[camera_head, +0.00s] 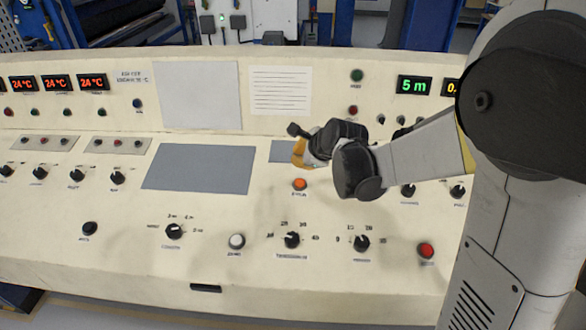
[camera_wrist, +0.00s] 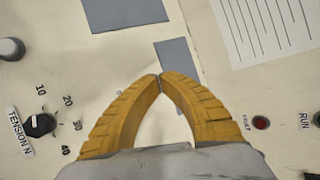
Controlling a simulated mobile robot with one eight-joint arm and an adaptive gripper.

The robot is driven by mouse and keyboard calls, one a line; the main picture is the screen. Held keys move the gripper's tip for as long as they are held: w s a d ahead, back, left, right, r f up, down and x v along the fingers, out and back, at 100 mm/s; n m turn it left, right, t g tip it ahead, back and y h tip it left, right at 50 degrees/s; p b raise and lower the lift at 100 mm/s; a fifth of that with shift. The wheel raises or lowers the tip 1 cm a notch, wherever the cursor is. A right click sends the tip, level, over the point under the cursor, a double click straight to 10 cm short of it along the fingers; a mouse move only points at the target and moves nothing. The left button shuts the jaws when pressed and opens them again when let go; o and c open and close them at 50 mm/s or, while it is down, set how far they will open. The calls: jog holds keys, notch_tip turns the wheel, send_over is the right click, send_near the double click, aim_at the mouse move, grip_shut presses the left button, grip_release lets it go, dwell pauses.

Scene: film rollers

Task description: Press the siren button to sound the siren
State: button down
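The control desk has several push buttons, and their labels are too small to read in the head view, so I cannot tell which is the siren button. An orange button (camera_head: 299,184) sits just below my gripper. A white button (camera_head: 237,241) and a red button (camera_head: 426,251) sit nearer the front edge; a black one (camera_head: 90,228) is at the left. My gripper (camera_head: 298,151) is above the desk, apart from these buttons. In the wrist view, its yellow fingers (camera_wrist: 160,77) meet at the tips, with nothing between them. The orange button does not show there.
A tension knob (camera_wrist: 40,125) and a red fault lamp (camera_wrist: 261,123) flank my fingers in the wrist view. The desk carries other knobs (camera_head: 362,243), a grey panel (camera_head: 200,169) and temperature displays (camera_head: 56,82). A lined sheet (camera_head: 281,90) is on the back panel.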

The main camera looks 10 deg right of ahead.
aim_at(298, 181)
jog(key=shift+w+f, duration=0.1)
dwell(0.3)
jog(key=f+b, duration=0.2)
jog(key=w+f+b, duration=0.1)
jog(key=f+b, duration=0.1)
jog(key=f, duration=0.1)
jog(key=w+f+b, duration=0.1)
jog(key=f+b, duration=0.1)
jog(key=f, duration=0.1)
jog(key=shift+d+f+b, duration=0.25)
jog(key=shift+d+b, duration=0.1)
jog(key=shift+b, duration=0.05)
jog(key=shift+f, duration=0.1)
dwell(1.0)
jog(key=shift+f+b, duration=0.3)
jog(key=shift+b, duration=0.05)
jog(key=shift+w+f+b, duration=0.1)
jog(key=shift+f+b, duration=0.3)
jog(key=shift+f, duration=0.1)
dwell(0.6)
jog(key=shift+r, duration=0.1)
jog(key=shift+r+p, duration=0.65)
jog(key=shift+r, duration=0.2)
